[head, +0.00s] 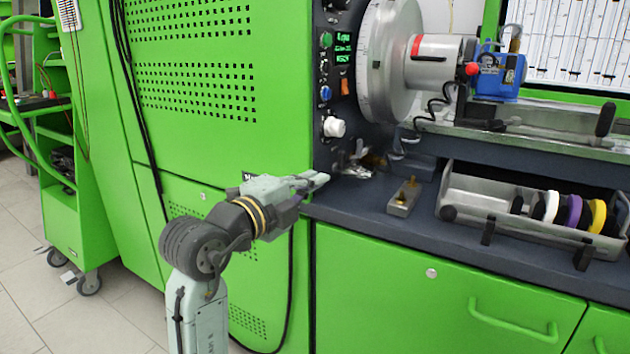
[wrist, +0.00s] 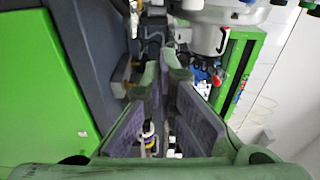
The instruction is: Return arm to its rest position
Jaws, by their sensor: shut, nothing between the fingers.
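My gripper (head: 316,180) is at the end of my raised arm in the head view, at the left front edge of the dark bench top (head: 345,207). It points right, toward the bench. The fingers look close together and nothing shows between their tips. In the wrist view, the gripper's (wrist: 162,75) two fingers with purple pads converge toward the tips, and the pads hide part of the bench behind them.
A grey metal block (head: 403,198) and a tray (head: 470,212) with coloured rings stand on the bench. A large grey disc (head: 385,60) and a blue clamp (head: 497,75) are above. The green cabinet (head: 200,75) stands behind my arm. A green cart (head: 62,215) is far left. Floor at left is clear.

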